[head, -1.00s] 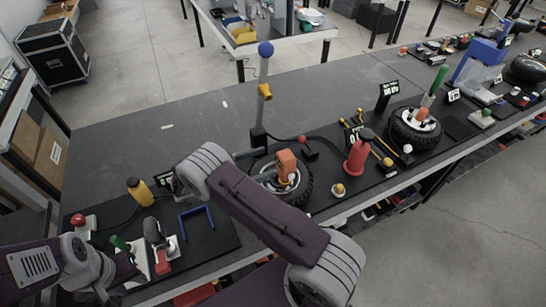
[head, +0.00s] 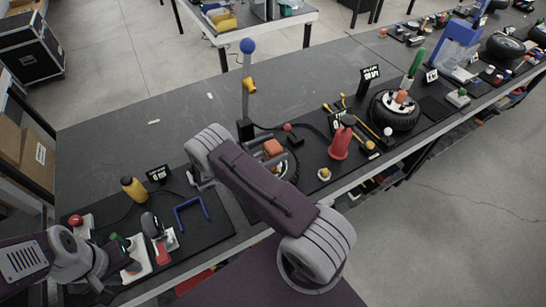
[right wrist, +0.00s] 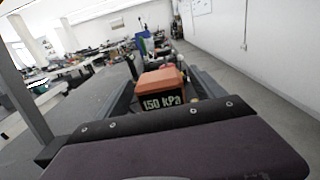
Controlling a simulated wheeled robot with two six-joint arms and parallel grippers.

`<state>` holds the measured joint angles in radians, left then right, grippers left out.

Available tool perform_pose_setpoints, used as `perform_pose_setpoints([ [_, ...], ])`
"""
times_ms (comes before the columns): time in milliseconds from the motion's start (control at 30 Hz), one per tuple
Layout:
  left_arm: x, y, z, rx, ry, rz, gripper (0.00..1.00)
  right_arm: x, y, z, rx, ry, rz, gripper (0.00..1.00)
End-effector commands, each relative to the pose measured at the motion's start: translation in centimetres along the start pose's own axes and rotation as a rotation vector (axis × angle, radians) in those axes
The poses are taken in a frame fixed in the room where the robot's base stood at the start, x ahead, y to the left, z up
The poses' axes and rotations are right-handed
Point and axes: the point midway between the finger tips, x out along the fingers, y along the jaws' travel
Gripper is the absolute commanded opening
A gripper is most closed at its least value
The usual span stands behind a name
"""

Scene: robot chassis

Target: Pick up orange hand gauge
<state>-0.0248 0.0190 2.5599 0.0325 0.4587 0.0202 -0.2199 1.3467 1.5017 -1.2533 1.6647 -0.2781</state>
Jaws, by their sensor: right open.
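The orange hand gauge (head: 272,148) shows in the head view as an orange block at the black wheel, behind my right arm, which hides part of both. In the right wrist view the gauge (right wrist: 163,80) is close ahead, its dark display reading 150 kPa. My right gripper (right wrist: 160,66) is open, its dark fingers to the left and right of the gauge; I see no contact. In the head view my right forearm mostly hides this gripper. My left gripper (head: 112,272) is low at the left, by the small devices; its jaws are too unclear to judge.
The wheel (head: 291,168) lies on the long dark table (head: 120,150). A blue-topped post (head: 247,75) stands behind it. A red cone-shaped stand (head: 341,142) and another wheel (head: 394,110) are to the right. A yellow bottle (head: 134,190) and blue bracket (head: 191,212) are left.

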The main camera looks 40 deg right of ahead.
Motion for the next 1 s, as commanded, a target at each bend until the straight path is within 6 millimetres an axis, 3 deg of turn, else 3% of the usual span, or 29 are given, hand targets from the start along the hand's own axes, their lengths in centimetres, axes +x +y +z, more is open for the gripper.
perform_pose_setpoints([
  [167, 0.1, 0.0, 0.0, 0.000, 0.000, 0.000, 0.36, 0.0, 0.0, -0.1, 0.000, 0.000, 0.001, 0.78],
  [400, 0.1, 0.0, 0.0, 0.000, 0.000, 0.000, 0.36, 0.0, 0.0, -0.1, 0.000, 0.000, 0.000, 0.14],
  [467, 0.1, 0.0, 0.0, 0.000, 0.000, 0.000, 0.36, 0.0, 0.0, -0.1, 0.000, 0.000, 0.000, 0.00],
  [800, 0.1, 0.0, 0.0, 0.000, 0.000, 0.000, 0.36, 0.0, 0.1, 0.2, 0.002, -0.001, 0.000, 0.00],
  [1000, 0.7, 0.0, 0.1, 0.000, 0.000, 0.000, 0.36, 0.0, 0.1, 2.6, 0.004, 0.000, 0.000, 0.00],
])
